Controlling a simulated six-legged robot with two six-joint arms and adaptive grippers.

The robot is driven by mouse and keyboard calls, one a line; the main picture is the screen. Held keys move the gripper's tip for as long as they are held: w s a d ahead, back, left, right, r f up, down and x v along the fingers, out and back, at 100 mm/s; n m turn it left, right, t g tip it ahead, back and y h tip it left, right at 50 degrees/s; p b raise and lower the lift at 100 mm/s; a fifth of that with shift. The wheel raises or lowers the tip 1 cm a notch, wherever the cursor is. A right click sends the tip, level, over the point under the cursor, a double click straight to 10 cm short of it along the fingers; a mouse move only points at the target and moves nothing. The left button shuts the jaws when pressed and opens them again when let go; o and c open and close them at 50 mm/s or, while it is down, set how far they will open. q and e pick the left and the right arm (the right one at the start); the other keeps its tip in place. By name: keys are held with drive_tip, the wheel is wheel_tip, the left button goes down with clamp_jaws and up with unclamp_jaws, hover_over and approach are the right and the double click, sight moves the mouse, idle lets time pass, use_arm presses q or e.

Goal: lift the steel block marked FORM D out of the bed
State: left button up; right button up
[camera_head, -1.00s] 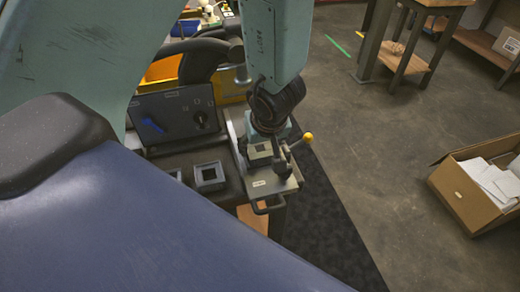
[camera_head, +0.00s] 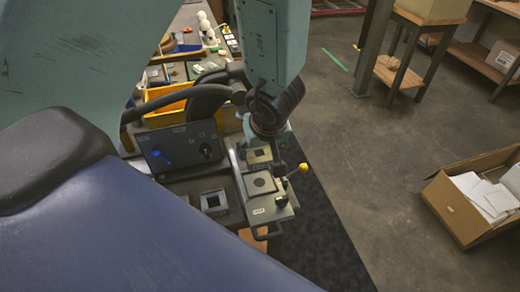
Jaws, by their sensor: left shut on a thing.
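My left gripper (camera_head: 268,137) points down at the far end of the dark machine top. It is shut on a small pale steel block (camera_head: 257,156) with a dark square in its face. Its fingers are dark and partly hidden behind its wrist. The bed (camera_head: 285,211), a grey plate with a small white label, lies nearer, below the block in the picture. A dark square recess (camera_head: 260,183) shows in the bed, and the block appears clear of it. I cannot read any marking on the block. My right gripper is not in view.
A lever with a yellow knob (camera_head: 303,167) stands at the bed's right edge. Another block with a square hole (camera_head: 213,201) sits left of the bed. A control panel (camera_head: 181,146) and yellow bin (camera_head: 165,104) lie behind. A cardboard box (camera_head: 452,207) stands on the floor.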

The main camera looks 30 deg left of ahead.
use_arm(q)
wheel_tip(320, 180, up, 13)
drive_tip(key=p, duration=1)
wheel_tip(320, 180, up, 5)
hover_over(260, 155)
drive_tip(key=shift+r+b, duration=0.2)
drive_tip(key=shift+b, duration=0.1)
